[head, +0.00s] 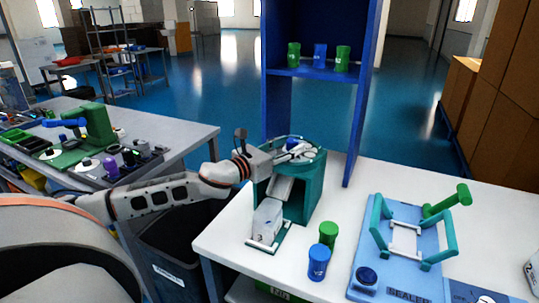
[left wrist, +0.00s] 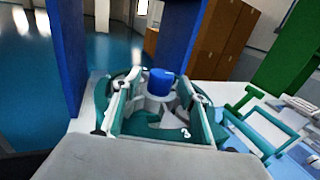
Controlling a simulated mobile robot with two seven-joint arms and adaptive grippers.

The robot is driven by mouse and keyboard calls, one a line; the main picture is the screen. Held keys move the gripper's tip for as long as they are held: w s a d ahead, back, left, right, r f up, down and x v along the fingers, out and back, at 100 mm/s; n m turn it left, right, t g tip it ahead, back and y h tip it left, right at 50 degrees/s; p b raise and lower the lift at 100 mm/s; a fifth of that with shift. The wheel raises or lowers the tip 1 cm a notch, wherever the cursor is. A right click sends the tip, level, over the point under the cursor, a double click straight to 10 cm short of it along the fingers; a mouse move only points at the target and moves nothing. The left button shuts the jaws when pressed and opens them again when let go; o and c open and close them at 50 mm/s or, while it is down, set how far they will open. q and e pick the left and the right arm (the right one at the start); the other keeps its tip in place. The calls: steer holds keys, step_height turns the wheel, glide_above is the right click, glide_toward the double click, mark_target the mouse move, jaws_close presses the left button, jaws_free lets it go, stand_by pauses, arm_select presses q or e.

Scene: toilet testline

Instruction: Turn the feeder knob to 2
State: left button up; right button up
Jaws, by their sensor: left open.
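The feeder (head: 308,188) is a teal box on the white table, with a sloped chute and a round top. A blue knob (left wrist: 161,82) with a pale base stands on that top in the left wrist view. My left gripper (head: 299,150) is over the feeder's top. In the left wrist view its fingers (left wrist: 158,100) are spread, one on each side of the knob; I cannot tell whether they touch it. The knob's pointer and the number 2 cannot be made out. In the head view the gripper mostly hides the knob. My right gripper is not in view.
A white block (head: 267,219) sits at the chute's foot. A green canister (head: 328,234) and a blue canister (head: 318,262) stand right of it. A blue sealer fixture (head: 392,272) is farther right. A tall blue shelf (head: 276,108) rises close behind the feeder.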

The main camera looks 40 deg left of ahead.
arm_select(q)
steer(key=s+a, duration=0.1)
steer(key=s, duration=0.9)
steer(key=shift+a, duration=0.15)
stand_by(0.4)
